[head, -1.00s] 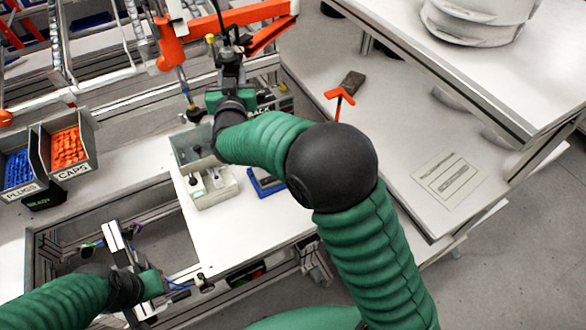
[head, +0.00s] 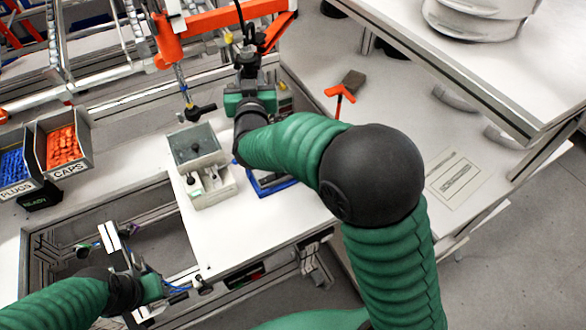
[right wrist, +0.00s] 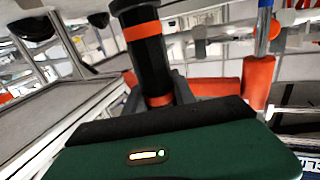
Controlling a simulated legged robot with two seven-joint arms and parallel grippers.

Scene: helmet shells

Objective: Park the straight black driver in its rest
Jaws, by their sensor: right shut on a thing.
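The straight black driver (right wrist: 150,55), a dark cylinder with orange bands, stands between the fingers of my right gripper in the right wrist view. My right gripper (head: 247,66) is shut on it, above the far part of the white bench near the orange beam. In the head view the driver is small and dark, with a black cable running up from it. My left gripper (head: 172,288) is low at the left, by the bench's near frame. Its fingers are too small to read. I cannot make out the driver's rest for certain.
An orange beam (head: 222,22) runs behind the right gripper. Another black tool (head: 200,112) hangs beside it. Grey bins (head: 200,187) and a blue-edged tray (head: 272,184) stand below. Caps (head: 63,147) and plugs (head: 13,170) are at left. Bare bench (head: 240,225) lies in front.

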